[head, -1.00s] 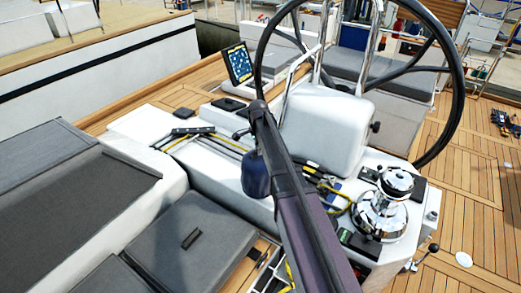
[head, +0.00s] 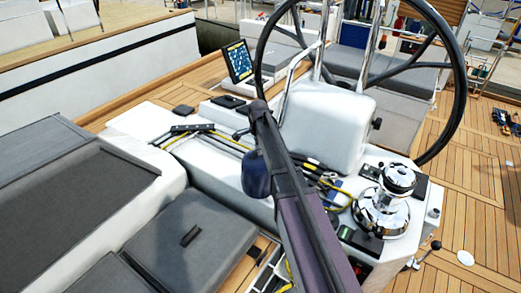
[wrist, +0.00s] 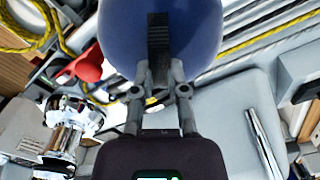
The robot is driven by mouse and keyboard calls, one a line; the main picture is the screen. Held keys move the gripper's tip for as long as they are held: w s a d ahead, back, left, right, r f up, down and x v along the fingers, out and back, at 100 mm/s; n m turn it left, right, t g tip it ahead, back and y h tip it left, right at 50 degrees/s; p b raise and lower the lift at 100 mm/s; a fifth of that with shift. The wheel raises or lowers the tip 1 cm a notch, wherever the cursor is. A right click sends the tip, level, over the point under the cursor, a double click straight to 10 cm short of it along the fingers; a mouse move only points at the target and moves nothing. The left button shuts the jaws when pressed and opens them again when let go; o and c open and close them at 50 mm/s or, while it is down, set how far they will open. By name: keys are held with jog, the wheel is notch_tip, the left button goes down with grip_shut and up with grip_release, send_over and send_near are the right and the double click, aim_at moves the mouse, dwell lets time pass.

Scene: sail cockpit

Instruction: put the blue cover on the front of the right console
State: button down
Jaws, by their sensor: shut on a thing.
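The blue cover (wrist: 160,35) is a dark blue, rounded thing at the top of the wrist view. My gripper (wrist: 158,78) is shut on it, with both fingers at its near edge. In the head view the blue cover (head: 257,174) hangs beside my arm, above the white side structure, apparently clear of it. My fingers are hidden there behind my arm. The white console (head: 325,130) stands behind my arm, with a chrome winch (head: 383,208) at its near right end. The winch also shows at the left of the wrist view (wrist: 72,120).
A black steering wheel (head: 462,85) rises behind the console. A screen (head: 238,62) stands to its left. Yellow and dark ropes and a small blue item (head: 335,190) lie near the winch. Grey cushions (head: 190,245) are at the lower left. Open teak deck (head: 480,190) lies right.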

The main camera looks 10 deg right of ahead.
jog(key=shift+f+b, duration=0.4)
jog(key=shift+f, duration=0.15)
dwell(0.6)
jog(key=c, duration=0.6)
grip_release()
jog(key=o, duration=0.5)
jog(key=shift+r, duration=0.2)
jog(key=shift+r+p, duration=4.4)
jog(key=shift+p, duration=0.15)
